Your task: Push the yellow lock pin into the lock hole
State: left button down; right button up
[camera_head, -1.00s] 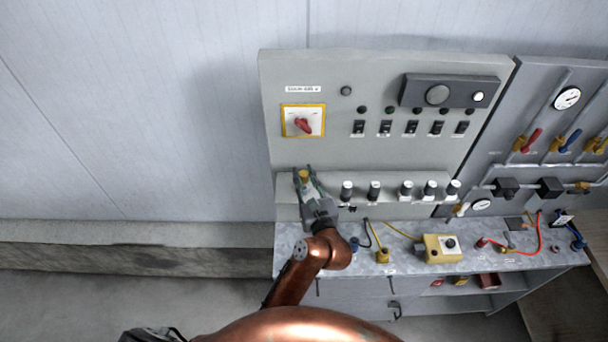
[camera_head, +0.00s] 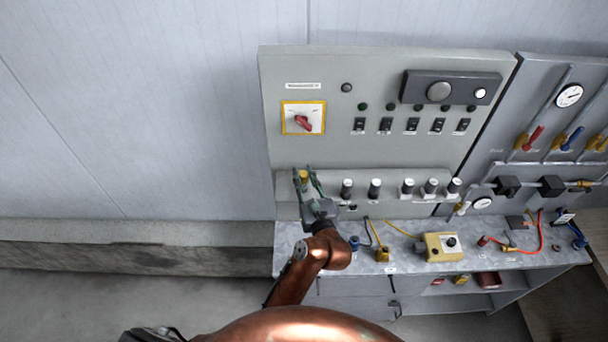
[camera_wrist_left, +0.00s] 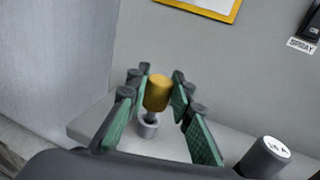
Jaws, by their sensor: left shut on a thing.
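The yellow lock pin (camera_head: 303,176) stands upright at the left end of the ledge on the grey control panel. In the left wrist view its yellow cap (camera_wrist_left: 158,92) sits above a grey ring-shaped lock hole (camera_wrist_left: 148,128), with a short dark shaft between them. My left gripper (camera_head: 306,172) is shut on the pin, with its green-padded fingers on either side of the cap. The fingers also show in the left wrist view (camera_wrist_left: 156,84). How deep the shaft sits in the ring cannot be told. My right gripper is not in view.
Several black knobs with white tops (camera_head: 375,189) line the ledge to the right; the nearest (camera_wrist_left: 264,157) is close to the right finger. A red rotary switch (camera_head: 303,122) is above. A yellow box (camera_head: 441,247) stands on the bench. Left of the panel is bare wall.

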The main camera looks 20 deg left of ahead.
pick_arm(q)
jog(key=shift+f+b, duration=0.7)
jog(key=shift+f, duration=0.3)
jog(key=c, duration=1.6)
grip_release()
